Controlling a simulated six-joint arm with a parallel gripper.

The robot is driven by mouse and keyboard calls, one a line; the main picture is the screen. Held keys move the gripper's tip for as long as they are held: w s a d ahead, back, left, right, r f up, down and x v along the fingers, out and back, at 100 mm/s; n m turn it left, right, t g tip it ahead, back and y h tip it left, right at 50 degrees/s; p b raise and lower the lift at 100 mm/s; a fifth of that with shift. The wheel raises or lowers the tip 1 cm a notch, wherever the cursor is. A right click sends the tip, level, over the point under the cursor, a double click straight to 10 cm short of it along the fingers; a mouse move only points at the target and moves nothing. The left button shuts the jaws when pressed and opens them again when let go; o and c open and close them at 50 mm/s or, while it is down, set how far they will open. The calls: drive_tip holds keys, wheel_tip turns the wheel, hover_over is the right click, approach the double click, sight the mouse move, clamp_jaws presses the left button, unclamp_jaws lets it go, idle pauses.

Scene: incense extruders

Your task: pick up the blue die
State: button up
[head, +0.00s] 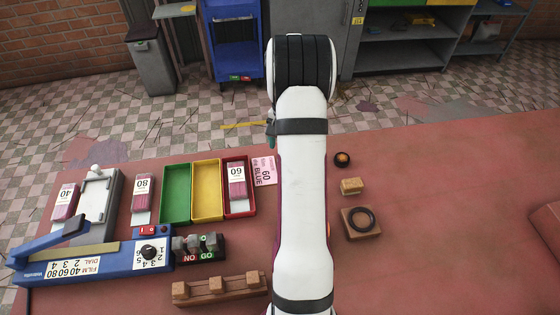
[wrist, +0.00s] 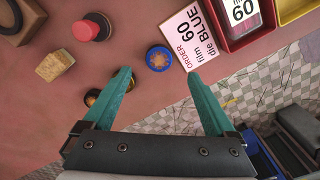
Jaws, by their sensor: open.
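The blue die (wrist: 158,59) is a small round piece with a blue rim and an orange-brown centre, lying on the red table top. In the wrist view it sits just past my fingertips, centred between them. My gripper (wrist: 158,75) has two teal fingers spread wide, with nothing held between them. The gap in height between fingertips and die is hard to tell. The order card (wrist: 192,37) reads film 60, die BLUE. In the head view my arm hides the die and most of the gripper.
A dark and yellow die (head: 342,159) is partly behind my left finger in the wrist view. A wooden block (head: 351,188) and a black ring on wood lie nearby. A red bin (head: 240,213) holds film 60.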

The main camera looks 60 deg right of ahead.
wheel_tip(320, 180, down, 8)
drive_tip(key=shift+d+r, duration=0.15)
drive_tip(key=shift+r, duration=0.1)
clamp_jaws()
idle(0.3)
